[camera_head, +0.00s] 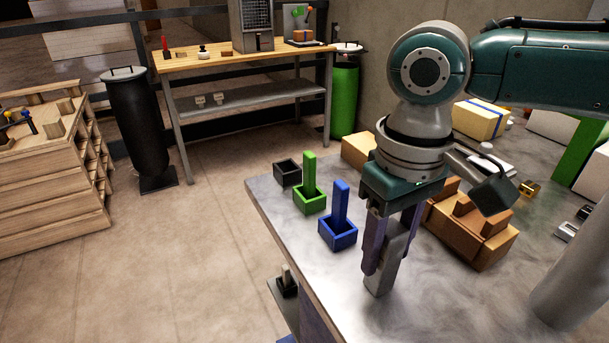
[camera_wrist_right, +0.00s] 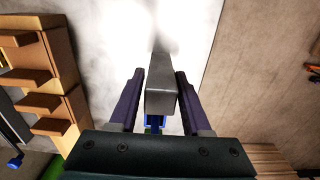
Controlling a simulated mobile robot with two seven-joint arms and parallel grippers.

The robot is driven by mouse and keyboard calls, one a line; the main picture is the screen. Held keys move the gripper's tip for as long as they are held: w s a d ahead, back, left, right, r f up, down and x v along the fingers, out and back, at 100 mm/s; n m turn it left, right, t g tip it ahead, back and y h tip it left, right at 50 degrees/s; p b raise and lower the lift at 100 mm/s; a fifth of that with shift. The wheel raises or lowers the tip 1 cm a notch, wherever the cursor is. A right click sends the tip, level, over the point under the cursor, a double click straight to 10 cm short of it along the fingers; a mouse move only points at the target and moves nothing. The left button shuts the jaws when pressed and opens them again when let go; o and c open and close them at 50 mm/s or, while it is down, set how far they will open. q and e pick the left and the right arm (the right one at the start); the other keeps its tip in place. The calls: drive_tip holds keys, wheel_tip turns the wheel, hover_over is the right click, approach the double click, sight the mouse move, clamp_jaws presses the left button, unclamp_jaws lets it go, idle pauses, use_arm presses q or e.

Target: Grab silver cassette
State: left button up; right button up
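An upright silver block (camera_head: 381,279), which I take as the silver cassette, stands on the grey table near its front edge. My right gripper (camera_head: 390,262) points down over it, with one purple finger on each side. The silver block also shows between the fingers in the right wrist view (camera_wrist_right: 161,100). There the fingers (camera_wrist_right: 160,75) look spread, with narrow gaps beside the block; firm contact is not visible. Its lower end stands below the fingertips. My left gripper is not in view.
On the grey table (camera_head: 350,282), a blue bin (camera_head: 337,235), a green bin (camera_head: 309,202) and a black bin (camera_head: 287,172) stand left of the gripper. A brown stepped box (camera_head: 470,238) is close on the right. A yellow carton (camera_head: 480,120) stands further back.

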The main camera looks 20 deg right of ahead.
clamp_jaws()
idle(0.5)
